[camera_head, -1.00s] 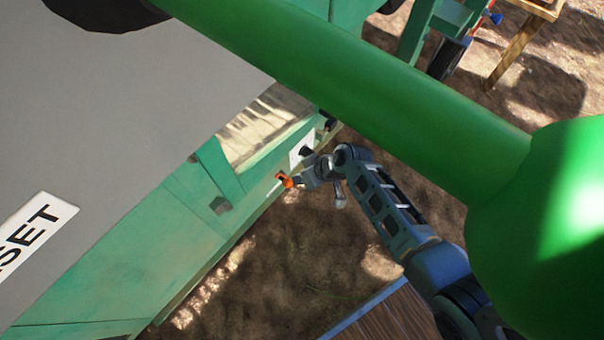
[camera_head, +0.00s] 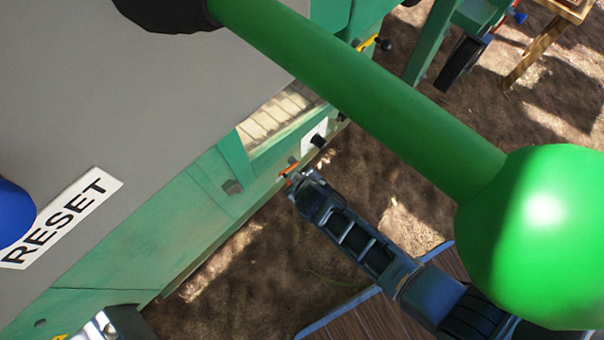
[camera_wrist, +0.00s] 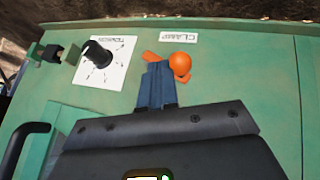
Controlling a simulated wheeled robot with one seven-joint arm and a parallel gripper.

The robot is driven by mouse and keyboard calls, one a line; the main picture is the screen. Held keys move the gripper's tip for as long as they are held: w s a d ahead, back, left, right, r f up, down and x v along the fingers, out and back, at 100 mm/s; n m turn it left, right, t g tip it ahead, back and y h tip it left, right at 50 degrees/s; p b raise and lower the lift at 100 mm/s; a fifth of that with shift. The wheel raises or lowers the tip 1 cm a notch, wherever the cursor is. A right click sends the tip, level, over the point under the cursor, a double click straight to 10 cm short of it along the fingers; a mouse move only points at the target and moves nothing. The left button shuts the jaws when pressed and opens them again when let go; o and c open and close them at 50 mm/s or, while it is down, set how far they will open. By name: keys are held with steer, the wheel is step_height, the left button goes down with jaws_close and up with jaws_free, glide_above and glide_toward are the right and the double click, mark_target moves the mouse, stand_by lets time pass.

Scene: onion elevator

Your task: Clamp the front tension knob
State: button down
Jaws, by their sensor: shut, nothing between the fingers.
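In the wrist view, an orange clamp lever (camera_wrist: 180,63) with a round end stands on the green panel (camera_wrist: 250,78) beside the CLAMP label (camera_wrist: 220,38). The black tension knob (camera_wrist: 97,52) sits on a white dial plate to its left. My gripper (camera_wrist: 157,68) is shut and empty, its tips at the lever, just left of the round end. I cannot tell whether they touch it. In the head view, my gripper (camera_head: 292,186) is close to the orange lever (camera_head: 288,168), which it partly hides. The dark tension knob (camera_head: 318,141) is just beyond.
A thick green bar with a round end (camera_head: 530,225) crosses the head view in the foreground. A grey surface with a RESET label (camera_head: 62,218) and blue button (camera_head: 14,212) fills the left. In the wrist view, a black handle (camera_wrist: 25,148) is at lower left.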

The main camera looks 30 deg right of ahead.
steer(key=shift+s+a+f+b, duration=0.2)
steer(key=shift+a+f+b, duration=0.35)
steer(key=shift+f+b, duration=0.1)
steer(key=shift+s+a+f+b, duration=0.15)
steer(key=shift+a+f+b, duration=0.35)
steer(key=shift+f+b, duration=0.1)
steer(key=shift+s+a+f, duration=0.1)
steer(key=shift+f, duration=0.05)
steer(key=p+v, duration=0.6)
steer(key=v, duration=0.6)
steer(key=shift+s+a, duration=0.2)
steer(key=shift+a, duration=0.1)
